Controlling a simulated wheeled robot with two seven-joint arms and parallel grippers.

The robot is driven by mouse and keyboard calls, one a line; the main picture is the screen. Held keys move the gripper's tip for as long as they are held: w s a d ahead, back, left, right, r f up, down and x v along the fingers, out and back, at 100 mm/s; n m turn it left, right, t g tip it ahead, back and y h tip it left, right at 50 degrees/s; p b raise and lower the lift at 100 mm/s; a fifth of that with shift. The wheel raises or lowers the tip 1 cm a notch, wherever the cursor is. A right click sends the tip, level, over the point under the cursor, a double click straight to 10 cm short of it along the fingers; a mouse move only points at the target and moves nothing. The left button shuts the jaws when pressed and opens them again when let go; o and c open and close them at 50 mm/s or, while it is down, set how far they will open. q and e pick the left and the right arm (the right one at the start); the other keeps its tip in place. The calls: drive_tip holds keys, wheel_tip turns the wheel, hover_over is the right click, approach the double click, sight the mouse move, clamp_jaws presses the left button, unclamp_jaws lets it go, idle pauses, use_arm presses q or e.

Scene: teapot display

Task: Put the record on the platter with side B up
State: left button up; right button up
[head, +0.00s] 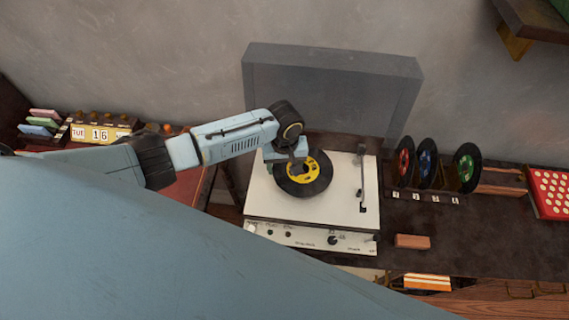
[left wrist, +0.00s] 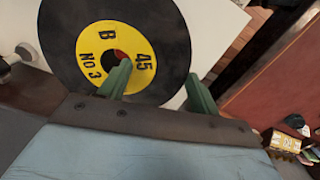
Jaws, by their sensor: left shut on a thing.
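The black record (head: 318,184) with a yellow label is over the white turntable (head: 265,207). In the left wrist view the record (left wrist: 62,65) shows its label face, which reads "B", "45" and "No 3". My left gripper (head: 298,163) is shut on the record. In the left wrist view one finger of the gripper (left wrist: 158,90) is at the large centre hole and the other is outside the rim. The platter is hidden under the record; I cannot tell whether they touch. My right gripper is not in view.
The tonearm (head: 362,188) lies at the turntable's right side. The smoky lid (head: 330,90) stands open behind. A rack at the right holds records with red (head: 404,162), blue (head: 427,163) and green (head: 466,168) labels. A brown block (head: 412,241) lies on the dark counter.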

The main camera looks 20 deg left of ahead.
use_arm(q)
drive_tip(key=o, duration=1.1)
wheel_tip(320, 180, up, 13)
drive_tip(key=shift+r+p, duration=0.2)
drive_tip(key=shift+p, duration=0.1)
